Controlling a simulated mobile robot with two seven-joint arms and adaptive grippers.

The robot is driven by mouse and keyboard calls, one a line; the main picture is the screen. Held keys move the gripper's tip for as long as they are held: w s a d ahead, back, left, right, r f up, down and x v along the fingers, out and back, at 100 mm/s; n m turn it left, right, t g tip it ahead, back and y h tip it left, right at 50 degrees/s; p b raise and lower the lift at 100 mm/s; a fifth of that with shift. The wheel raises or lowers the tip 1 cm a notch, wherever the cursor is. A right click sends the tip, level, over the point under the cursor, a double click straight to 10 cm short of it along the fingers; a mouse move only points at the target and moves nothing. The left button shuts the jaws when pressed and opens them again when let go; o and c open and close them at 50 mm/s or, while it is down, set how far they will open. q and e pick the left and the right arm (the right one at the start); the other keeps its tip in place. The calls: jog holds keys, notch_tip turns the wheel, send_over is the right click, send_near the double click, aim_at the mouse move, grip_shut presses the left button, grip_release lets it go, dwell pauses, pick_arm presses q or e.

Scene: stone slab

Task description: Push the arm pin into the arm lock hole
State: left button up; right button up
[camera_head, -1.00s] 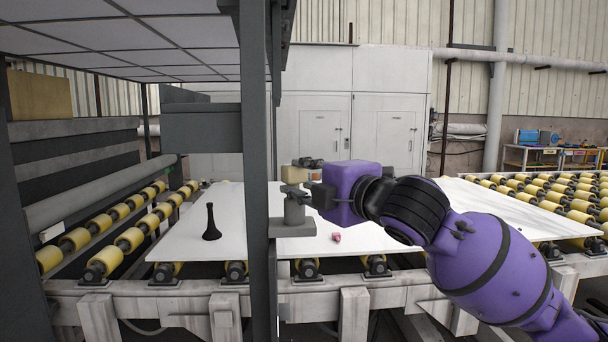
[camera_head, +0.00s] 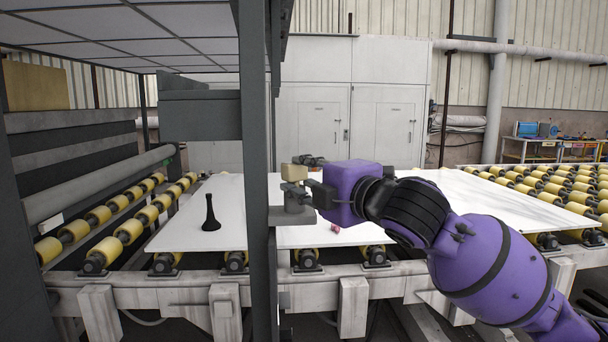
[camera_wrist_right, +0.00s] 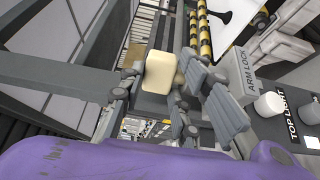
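The arm pin shows as a cream block-shaped head (camera_head: 293,172) beside the dark post; it also shows in the right wrist view (camera_wrist_right: 158,72). Just below is a grey bracket plate (camera_head: 290,216) fixed by the post. A grey box labelled ARM LOCK (camera_wrist_right: 243,80) is at the right of the fingers. The lock hole and the pin's lower end are hidden. My left gripper is not in view.
The dark vertical post (camera_head: 257,130) stands close left of my gripper. A white slab (camera_head: 390,228) lies on yellow rollers behind, with a black flared object (camera_head: 210,215) and a small pink item (camera_head: 336,229). A panel labelled TOP LIGHT (camera_wrist_right: 292,125) is near the wrist.

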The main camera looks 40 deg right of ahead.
jog(key=shift+o, duration=1.4)
jog(key=shift+f, duration=0.25)
jog(key=s, duration=0.7)
jog(key=shift+s+a, duration=0.15)
jog(key=shift+s, duration=0.1)
jog(key=shift+r, duration=0.1)
